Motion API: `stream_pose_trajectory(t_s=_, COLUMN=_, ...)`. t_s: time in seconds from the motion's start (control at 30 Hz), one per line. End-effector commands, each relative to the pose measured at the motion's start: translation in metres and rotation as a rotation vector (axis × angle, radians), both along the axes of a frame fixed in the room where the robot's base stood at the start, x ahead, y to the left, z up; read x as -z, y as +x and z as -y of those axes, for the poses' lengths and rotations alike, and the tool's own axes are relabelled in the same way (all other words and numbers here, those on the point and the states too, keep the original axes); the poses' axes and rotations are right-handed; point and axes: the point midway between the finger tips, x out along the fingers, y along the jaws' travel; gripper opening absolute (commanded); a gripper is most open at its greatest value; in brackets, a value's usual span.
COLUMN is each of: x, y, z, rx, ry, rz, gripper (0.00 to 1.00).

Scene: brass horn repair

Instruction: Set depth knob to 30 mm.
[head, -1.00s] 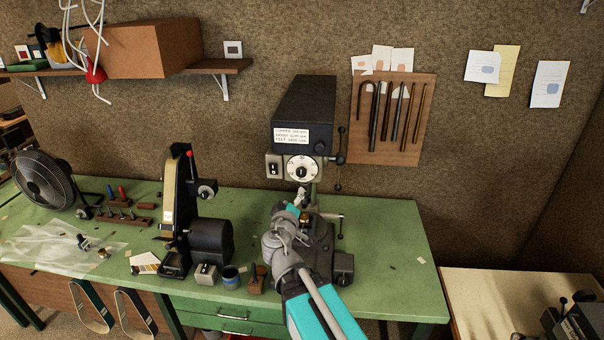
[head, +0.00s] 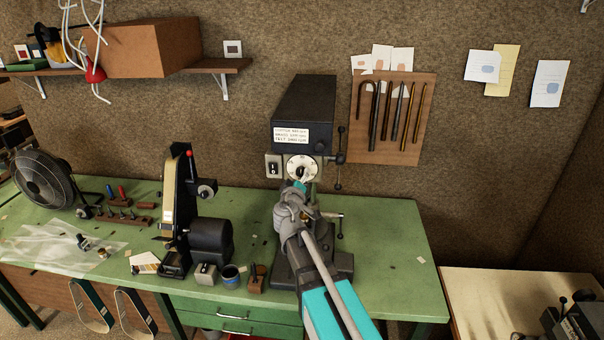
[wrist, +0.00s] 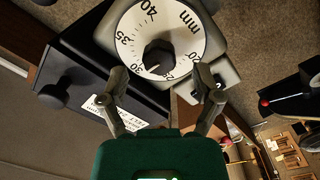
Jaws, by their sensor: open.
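The depth dial (head: 301,162) is a round white face on the front of the dark drill-press head. In the wrist view the dial face (wrist: 127,52) carries black numbers and "mm", and looks rotated. At its centre is a dark faceted depth knob (wrist: 159,57). A small light mark shows on the knob's lower side, facing the lower numbers; I cannot read its exact setting. My gripper (wrist: 160,76) is open, with its fingertips apart on either side below the knob. They do not grip it. In the head view my gripper (head: 299,187) is just below the dial and partly covers it.
A switch plate (head: 273,167) sits left of the dial, and a lever handle (head: 339,158) stands at its right. A label (head: 291,135) is above. A belt sander (head: 180,215) and small items stand on the green bench (head: 390,230) to the left; the bench's right side is mostly clear.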

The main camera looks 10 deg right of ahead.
Motion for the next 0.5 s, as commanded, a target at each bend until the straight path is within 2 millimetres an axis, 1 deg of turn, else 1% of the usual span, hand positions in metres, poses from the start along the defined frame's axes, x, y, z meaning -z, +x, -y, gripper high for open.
stream_pose_trajectory(t_s=0.03, x=0.000, y=0.009, z=0.003, rx=0.000, ry=0.000, rz=0.000, gripper=0.82)
stream_pose_trajectory(t_s=0.2, x=0.000, y=0.024, z=0.009, rx=0.000, ry=0.000, rz=0.000, gripper=0.82)
stream_pose_trajectory(t_s=0.33, x=0.000, y=0.030, z=0.011, rx=0.000, ry=0.000, rz=0.000, gripper=0.82)
stream_pose_trajectory(t_s=0.5, x=0.000, y=0.032, z=0.012, rx=0.000, ry=0.000, rz=0.000, gripper=0.82)
